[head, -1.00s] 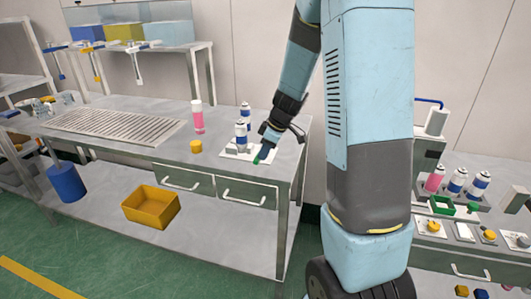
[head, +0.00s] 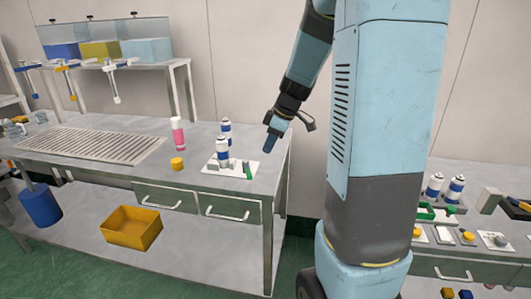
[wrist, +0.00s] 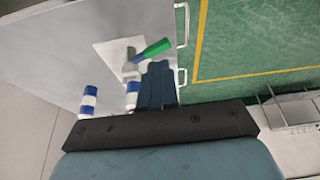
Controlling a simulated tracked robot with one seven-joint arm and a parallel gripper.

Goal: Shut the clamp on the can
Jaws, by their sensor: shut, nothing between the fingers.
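A white and blue can (head: 222,152) stands upright at the grey clamp (head: 214,163) on a white plate (head: 212,169) on the bench. The clamp's green handle (head: 249,172) lies low at the plate's right side. In the wrist view the green handle (wrist: 153,48) sticks out from the grey clamp (wrist: 129,71), with the can (wrist: 132,96) partly hidden by my fingers. I cannot tell whether the clamp's jaw presses the can. My gripper (head: 268,149) is shut and empty, above and to the right of the handle, apart from it.
A second white and blue can (head: 226,130) stands just behind. A pink can (head: 177,132) and a yellow round piece (head: 177,164) stand to the left, beside a slatted grille (head: 95,145). The bench front by the drawers is clear. Another bench (head: 450,250) with cans is at right.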

